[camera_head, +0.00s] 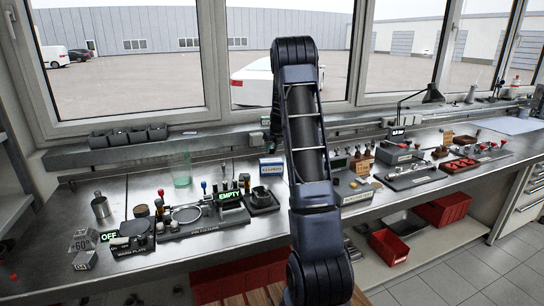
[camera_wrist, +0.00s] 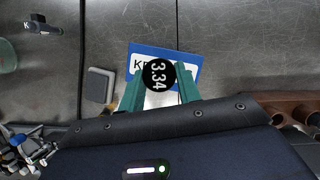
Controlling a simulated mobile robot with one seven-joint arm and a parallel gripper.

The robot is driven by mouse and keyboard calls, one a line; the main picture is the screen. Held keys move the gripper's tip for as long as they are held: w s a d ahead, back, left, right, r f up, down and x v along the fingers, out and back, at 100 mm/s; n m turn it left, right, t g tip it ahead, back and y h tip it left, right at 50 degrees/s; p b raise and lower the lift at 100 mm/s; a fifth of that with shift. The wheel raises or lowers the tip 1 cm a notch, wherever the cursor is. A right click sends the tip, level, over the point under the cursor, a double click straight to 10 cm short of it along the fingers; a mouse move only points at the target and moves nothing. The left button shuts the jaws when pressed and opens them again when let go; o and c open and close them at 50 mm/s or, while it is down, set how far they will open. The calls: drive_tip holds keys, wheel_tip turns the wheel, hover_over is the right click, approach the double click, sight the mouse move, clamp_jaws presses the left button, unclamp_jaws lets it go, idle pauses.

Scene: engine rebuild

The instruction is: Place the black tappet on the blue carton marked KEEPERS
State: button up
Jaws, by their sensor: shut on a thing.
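My gripper (camera_wrist: 159,88) has teal fingers and is shut on the black tappet (camera_wrist: 158,76), a round disc marked 3.34, in the wrist view. The blue carton (camera_wrist: 191,72) lies directly behind the tappet in that view, its white label partly covered so that only the first letters show. I cannot tell whether the tappet touches the carton or is above it. In the head view the blue carton (camera_head: 272,161) stands on the bench just left of my arm. The tappet is not distinguishable in the head view.
A grey block (camera_wrist: 100,85) lies left of the carton in the wrist view. A greenish clear cylinder (camera_head: 182,167) stands left of the carton in the head view. Bare steel bench lies behind the carton.

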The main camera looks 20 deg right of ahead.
sight(273, 151)
drive_tip(key=shift+f, duration=1.95)
drive_tip(key=shift+f, duration=0.15)
drive_tip(key=o, duration=1)
drive_tip(key=shift+c, duration=0.2)
